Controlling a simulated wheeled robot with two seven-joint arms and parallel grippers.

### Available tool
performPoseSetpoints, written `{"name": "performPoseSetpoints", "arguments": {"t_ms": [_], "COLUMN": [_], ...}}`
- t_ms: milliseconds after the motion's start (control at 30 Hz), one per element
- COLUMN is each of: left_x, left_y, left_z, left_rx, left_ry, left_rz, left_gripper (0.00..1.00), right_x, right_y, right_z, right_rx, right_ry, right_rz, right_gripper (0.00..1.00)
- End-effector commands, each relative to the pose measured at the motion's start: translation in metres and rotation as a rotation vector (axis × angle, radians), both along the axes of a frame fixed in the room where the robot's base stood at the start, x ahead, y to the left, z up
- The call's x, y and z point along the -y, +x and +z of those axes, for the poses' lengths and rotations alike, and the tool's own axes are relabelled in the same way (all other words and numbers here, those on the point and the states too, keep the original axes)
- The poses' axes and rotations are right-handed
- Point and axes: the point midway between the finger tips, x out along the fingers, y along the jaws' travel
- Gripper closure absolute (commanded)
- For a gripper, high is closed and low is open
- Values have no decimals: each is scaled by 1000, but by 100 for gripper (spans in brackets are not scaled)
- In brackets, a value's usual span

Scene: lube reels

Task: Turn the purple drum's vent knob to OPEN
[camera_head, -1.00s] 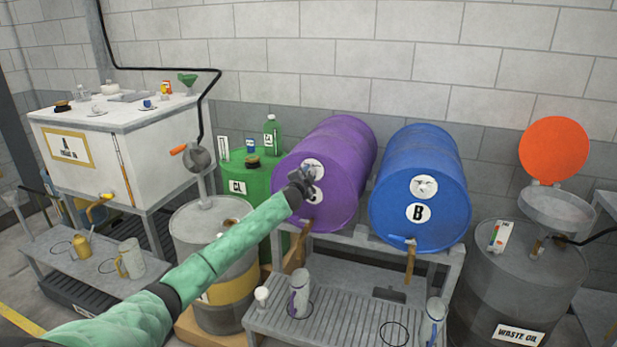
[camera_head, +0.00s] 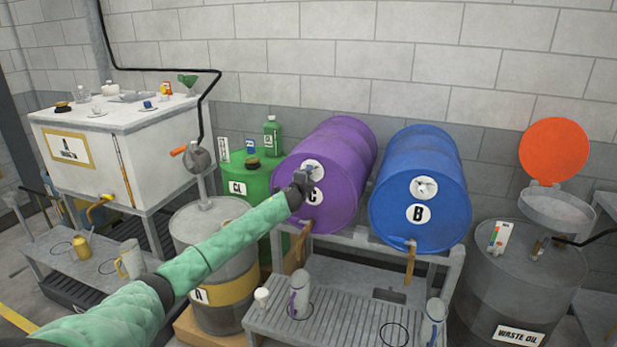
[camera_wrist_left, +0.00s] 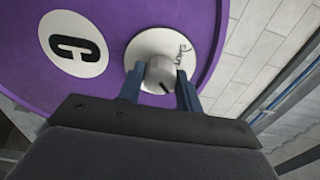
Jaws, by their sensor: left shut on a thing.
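The purple drum (camera_head: 345,160) lies on its side on a rack, its front marked C. In the left wrist view the drum face (camera_wrist_left: 110,95) fills the upper left. Its vent knob (camera_wrist_left: 160,75) is a grey round knob with a dark line, on a white disc (camera_wrist_left: 150,45) with small lettering I cannot fully read. My left gripper (camera_wrist_left: 160,88) has its two blue fingers on either side of the knob and is shut on it. In the head view my left gripper (camera_head: 304,180) is at the drum's front and hides most of the knob. My right gripper is not in view.
The blue drum B (camera_head: 418,190) lies just right of the purple one, with its own vent disc. A slatted bench (camera_head: 340,322) below holds a jug (camera_head: 300,295). A wooden-handled tap (camera_head: 303,240) hangs under the purple drum. A grey drum (camera_head: 212,250) stands left, below my arm.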

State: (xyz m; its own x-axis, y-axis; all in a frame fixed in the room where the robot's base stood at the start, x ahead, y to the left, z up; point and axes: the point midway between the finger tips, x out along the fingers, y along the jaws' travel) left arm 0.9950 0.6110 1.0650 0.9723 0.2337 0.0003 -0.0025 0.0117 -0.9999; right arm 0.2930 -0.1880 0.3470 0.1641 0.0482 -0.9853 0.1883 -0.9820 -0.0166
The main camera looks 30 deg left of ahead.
Motion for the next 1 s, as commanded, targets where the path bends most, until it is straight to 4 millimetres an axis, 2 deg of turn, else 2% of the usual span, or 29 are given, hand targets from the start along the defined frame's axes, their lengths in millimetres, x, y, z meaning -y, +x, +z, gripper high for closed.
{"name": "performPoseSetpoints", "arguments": {"t_ms": [367, 400, 500, 767, 933, 1000], "left_x": [1, 1, 1, 0, 2, 5], "left_y": [0, 0, 0, 0, -10, -18], "left_z": [-3, -3, -2, -1, -4, -4], "left_rx": [-4, -4, -3, -2, -2, -2], "left_ry": [4, 4, 3, 3, 4, 4], "left_rz": [-1, -1, -1, 0, 0, -2], "left_gripper": [88, 59, 43, 43, 43, 43], "right_x": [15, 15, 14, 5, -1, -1], "right_y": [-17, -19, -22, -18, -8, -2], "right_z": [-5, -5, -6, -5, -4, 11], "right_rx": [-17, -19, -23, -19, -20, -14], "right_ry": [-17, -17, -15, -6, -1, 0], "right_rz": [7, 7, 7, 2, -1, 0], "right_gripper": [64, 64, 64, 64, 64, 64]}}
